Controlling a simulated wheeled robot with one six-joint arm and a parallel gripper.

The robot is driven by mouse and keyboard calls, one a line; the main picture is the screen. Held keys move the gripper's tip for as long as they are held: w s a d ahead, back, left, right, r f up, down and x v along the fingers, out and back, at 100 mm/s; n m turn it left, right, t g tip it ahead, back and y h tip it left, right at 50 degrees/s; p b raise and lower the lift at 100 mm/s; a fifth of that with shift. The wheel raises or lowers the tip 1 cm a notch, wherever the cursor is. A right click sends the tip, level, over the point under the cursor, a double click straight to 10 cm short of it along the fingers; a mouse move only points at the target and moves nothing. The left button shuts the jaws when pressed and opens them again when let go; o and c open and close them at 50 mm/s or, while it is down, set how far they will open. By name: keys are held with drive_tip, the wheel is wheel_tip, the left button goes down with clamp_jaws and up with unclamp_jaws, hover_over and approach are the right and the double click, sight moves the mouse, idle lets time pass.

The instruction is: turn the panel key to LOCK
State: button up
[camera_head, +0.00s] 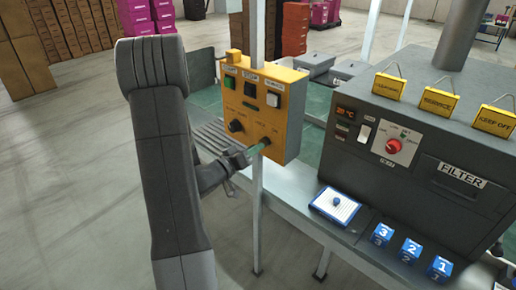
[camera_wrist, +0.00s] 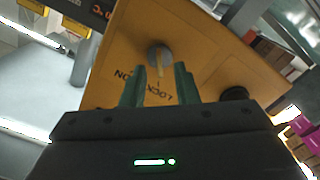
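The yellow control panel (camera_head: 250,118) is mounted on a post in the head view. Its key switch (camera_wrist: 160,56), a grey round piece, shows in the wrist view with upside-down ON and LOCK lettering around it. I cannot tell for certain which mark the key points to. My gripper (camera_wrist: 160,80) is open, its two green fingers apart, with the key just beyond and between the fingertips; a gap shows on each side.
A black knob (camera_head: 236,126) sits left of the key, below green, black and white buttons. A grey machine (camera_head: 425,150) with a red dial (camera_head: 393,146) stands at the right. Blue numbered blocks (camera_head: 411,250) and a notepad (camera_head: 334,207) lie on the bench before it.

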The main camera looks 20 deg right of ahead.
drive_tip(key=b+v, duration=0.2)
drive_tip(key=v, duration=0.9)
drive_tip(key=p+x, duration=0.3)
drive_tip(key=x, duration=1)
drive_tip(key=shift+d, duration=0.25)
drive_tip(key=shift+w, duration=0.1)
drive_tip(key=b+v, duration=0.3)
drive_tip(key=v, duration=1.1)
drive_tip(key=w+d+m+b, duration=0.4)
drive_tip(key=w+d+m, duration=0.1)
drive_tip(key=d+m, duration=0.8)
drive_tip(key=shift+m, duration=0.5)
drive_tip(key=shift+w, duration=0.1)
